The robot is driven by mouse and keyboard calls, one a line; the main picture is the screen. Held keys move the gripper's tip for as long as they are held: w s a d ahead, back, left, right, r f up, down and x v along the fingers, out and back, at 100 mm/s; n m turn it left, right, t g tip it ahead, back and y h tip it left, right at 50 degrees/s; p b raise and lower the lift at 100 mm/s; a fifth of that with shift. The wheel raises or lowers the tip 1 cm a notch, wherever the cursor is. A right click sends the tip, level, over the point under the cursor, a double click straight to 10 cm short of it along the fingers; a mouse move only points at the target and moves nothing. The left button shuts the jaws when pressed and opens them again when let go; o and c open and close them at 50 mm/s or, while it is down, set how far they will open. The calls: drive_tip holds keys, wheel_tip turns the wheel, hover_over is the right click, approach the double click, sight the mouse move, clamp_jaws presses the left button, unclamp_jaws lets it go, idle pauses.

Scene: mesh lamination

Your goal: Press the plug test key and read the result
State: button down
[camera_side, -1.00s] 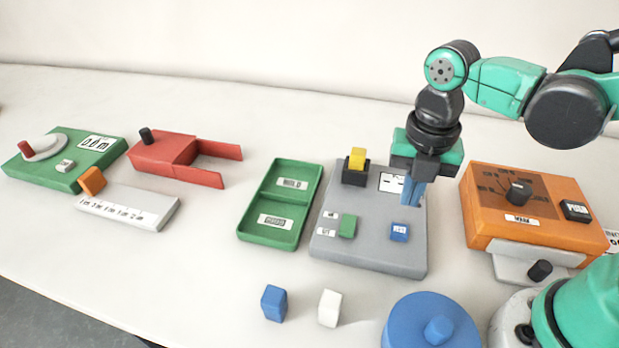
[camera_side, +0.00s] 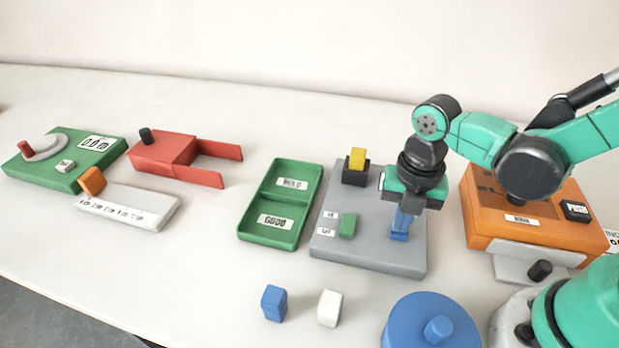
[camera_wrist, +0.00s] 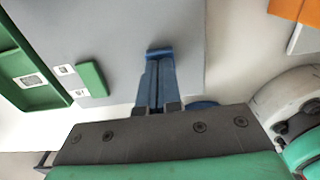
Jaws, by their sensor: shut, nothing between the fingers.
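The grey test unit (camera_side: 326,250) lies in the middle of the table. Its blue key (camera_side: 399,237) is at its front right, and the key also shows in the wrist view (camera_wrist: 158,52). My gripper (camera_side: 401,229) is shut and empty, pointing down with its blue fingertips at the key. They look to be touching it, but I cannot tell whether it is pressed down. A yellow plug (camera_side: 357,157) stands in a black socket (camera_side: 355,174) at the back left of the unit. The unit's display is hidden behind my gripper, so no result can be read.
A green slider block (camera_side: 347,225) sits on the unit beside small labels. A green two-part tray (camera_side: 250,222) is to the left and an orange box (camera_side: 482,223) to the right. Blue (camera_side: 274,303) and white (camera_side: 330,308) blocks stand in front.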

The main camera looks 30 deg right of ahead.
drive_tip(key=shift+f, duration=0.85)
drive_tip(key=shift+w+r, duration=0.1)
drive_tip(key=shift+r, duration=4.2)
drive_tip(key=w+d+r+m+t, duration=0.1)
drive_tip(key=d+m+t, duration=0.1)
drive_tip(key=m, duration=1.1)
drive_tip(key=w+d+r+m+t, duration=0.1)
drive_tip(key=m+t, duration=0.4)
drive_tip(key=m, duration=0.9)
drive_tip(key=shift+w+d+r, duration=0.2)
drive_tip(key=shift+d+r, duration=0.25)
drive_tip(key=shift+d, duration=0.7)
